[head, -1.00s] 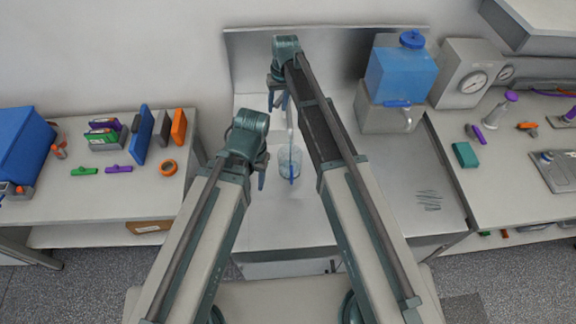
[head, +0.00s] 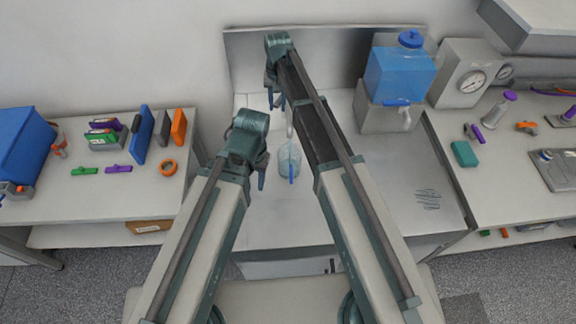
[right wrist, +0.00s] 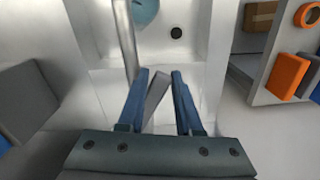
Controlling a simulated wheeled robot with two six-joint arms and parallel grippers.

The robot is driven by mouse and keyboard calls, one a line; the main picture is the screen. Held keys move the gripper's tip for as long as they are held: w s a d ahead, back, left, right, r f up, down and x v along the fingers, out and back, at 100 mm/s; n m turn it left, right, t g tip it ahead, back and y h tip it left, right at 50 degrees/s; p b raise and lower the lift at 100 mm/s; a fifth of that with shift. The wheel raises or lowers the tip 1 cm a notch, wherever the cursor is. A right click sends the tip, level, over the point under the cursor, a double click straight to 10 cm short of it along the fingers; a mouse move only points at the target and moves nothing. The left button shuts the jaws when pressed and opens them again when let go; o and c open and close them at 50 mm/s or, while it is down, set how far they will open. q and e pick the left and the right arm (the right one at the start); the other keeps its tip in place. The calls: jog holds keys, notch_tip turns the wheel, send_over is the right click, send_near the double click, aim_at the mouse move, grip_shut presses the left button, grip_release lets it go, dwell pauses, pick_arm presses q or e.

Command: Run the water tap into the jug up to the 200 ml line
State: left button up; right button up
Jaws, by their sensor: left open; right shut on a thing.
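The clear jug (head: 285,156) with a blue handle (head: 292,168) stands in the sink area under the tap spout (head: 290,122). It looks pale blue inside; its water level and 200 ml line are too small to read. In the right wrist view, part of the jug (right wrist: 145,10) shows at the top, beside the metal spout (right wrist: 125,45). My right gripper (head: 275,98) is at the tap. In its wrist view its blue fingers (right wrist: 157,80) are around the grey tap lever (right wrist: 156,92). My left gripper (head: 258,172) is open and empty, just left of the jug.
A blue water tank (head: 400,75) with its own spigot stands at the back right. The steel counter (head: 385,165) right of my right arm is mostly clear. A left bench (head: 60,200) holds coloured boxes and clips. A dark drain hole (right wrist: 176,33) shows near the jug.

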aim_at(280, 96)
jog(key=w+m, duration=0.1)
jog(key=m, duration=0.1)
jog(key=w+d+m, duration=0.1)
jog(key=w+m, duration=0.1)
jog(key=shift+r, duration=0.15)
pick_arm(q)
jog(key=shift+d, duration=0.35)
pick_arm(e)
jog(key=shift+w+m+h, duration=0.1)
jog(key=shift+m+h, duration=0.2)
pick_arm(q)
jog(key=shift+w, duration=0.2)
pick_arm(e)
jog(key=shift+w+a+f+m, duration=0.25)
jog(key=shift+w+a+m, duration=0.15)
jog(key=shift+m, duration=0.5)
jog(key=shift+s+a, duration=0.15)
jog(key=shift+s, duration=0.05)
jog(key=shift+w+a+m, duration=0.2)
jog(key=shift+w+m, duration=0.15)
jog(key=shift+m, duration=0.65)
dwell(2.3)
